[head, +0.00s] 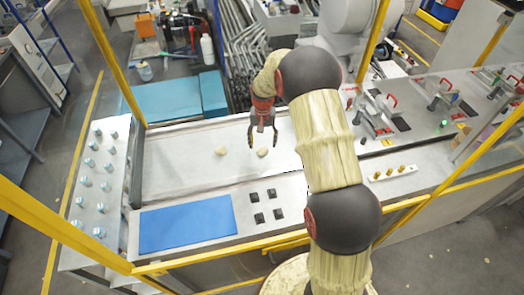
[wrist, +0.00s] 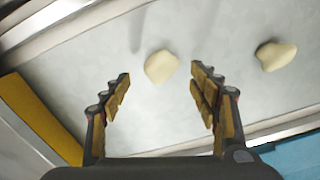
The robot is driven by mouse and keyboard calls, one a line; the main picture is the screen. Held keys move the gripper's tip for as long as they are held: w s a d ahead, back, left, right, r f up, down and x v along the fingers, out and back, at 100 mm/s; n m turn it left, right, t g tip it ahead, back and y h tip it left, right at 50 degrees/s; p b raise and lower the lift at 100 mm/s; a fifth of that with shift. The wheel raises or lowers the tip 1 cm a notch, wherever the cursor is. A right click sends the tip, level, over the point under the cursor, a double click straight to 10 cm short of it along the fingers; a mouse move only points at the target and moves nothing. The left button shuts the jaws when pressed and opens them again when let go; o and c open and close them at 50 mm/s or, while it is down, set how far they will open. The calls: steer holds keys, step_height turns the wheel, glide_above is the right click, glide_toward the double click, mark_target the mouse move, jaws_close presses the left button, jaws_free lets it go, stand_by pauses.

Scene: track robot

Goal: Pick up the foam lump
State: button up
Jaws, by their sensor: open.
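Two pale cream foam lumps lie on the grey metal worktop. One foam lump (head: 262,152) is beneath my gripper (head: 263,141). In the wrist view this lump (wrist: 161,66) shows between and just beyond the fingertips of my gripper (wrist: 160,80). The fingers are spread open and empty, with no contact visible. The other foam lump (head: 220,151) lies to the left in the head view. In the wrist view it (wrist: 275,56) is to the right, outside the fingers. The exact height of my gripper above the worktop is hard to tell.
A blue mat (head: 187,222) and several black blocks (head: 264,206) are in front of the lumps. A panel of several metal knobs (head: 97,170) stands at the left. Yellow frame posts (head: 113,58) surround the station. The worktop around the lumps is clear.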

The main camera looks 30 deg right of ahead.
mark_target(262, 148)
step_height(262, 148, down, 4)
steer(key=shift+s+a+r, duration=0.1)
steer(key=shift+a, duration=0.05)
steer(key=c, duration=0.3)
steer(key=c, duration=0.6)
steer(key=shift+r, duration=0.1)
